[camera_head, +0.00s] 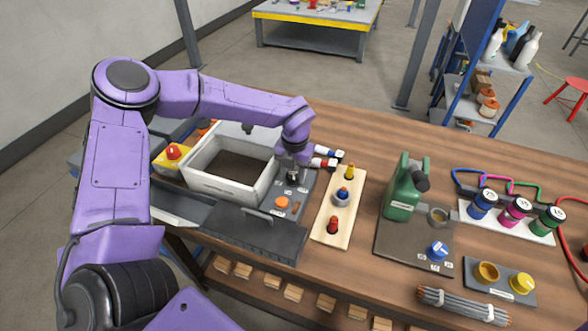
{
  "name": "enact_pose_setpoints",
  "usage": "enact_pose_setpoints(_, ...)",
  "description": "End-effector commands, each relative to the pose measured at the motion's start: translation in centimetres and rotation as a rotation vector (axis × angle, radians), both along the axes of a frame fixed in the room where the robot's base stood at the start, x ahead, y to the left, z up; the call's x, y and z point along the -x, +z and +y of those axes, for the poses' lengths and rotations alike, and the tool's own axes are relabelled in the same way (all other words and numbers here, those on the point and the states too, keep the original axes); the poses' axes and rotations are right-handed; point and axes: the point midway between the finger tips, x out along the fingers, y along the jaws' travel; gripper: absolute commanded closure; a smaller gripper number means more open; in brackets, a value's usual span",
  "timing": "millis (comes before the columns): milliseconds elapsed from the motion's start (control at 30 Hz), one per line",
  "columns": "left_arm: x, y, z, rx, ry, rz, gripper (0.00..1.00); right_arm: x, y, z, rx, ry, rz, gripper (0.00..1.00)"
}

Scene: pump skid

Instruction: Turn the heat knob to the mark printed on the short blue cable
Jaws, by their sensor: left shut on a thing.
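My left gripper (292,176) points down over the grey panel (308,182) beside the white bin. It is shut on a small part there that its fingers mostly hide; I cannot tell if this is the heat knob. A blue knob (437,250) with small white labels around it sits on a dark plate in front of the green pump. A blue cable (456,181) loops at the right behind a blue cylinder (482,206) with a white, numbered top. The numbers are too small to read surely. My right gripper is out of view.
The white bin (196,178) stands left of my gripper. A wooden board (323,226) with coloured pegs lies to its right. The green pump (403,190), magenta cylinder (515,212) and green cylinder (547,221) stand farther right. Bare wood separates the board from the pump plate.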

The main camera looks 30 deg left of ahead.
Motion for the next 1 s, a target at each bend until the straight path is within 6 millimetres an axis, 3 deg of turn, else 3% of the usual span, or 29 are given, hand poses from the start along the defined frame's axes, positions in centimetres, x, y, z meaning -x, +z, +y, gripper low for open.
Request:
enact_pose_setpoints(500,-0.1,0.3,0.0,0.0,-0.372,-0.003,0.87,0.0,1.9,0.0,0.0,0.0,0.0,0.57)
enact_pose_setpoints(1000,-0.1,0.2,0.0,-0.002,-0.469,-0.005,0.87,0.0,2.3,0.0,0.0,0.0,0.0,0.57)
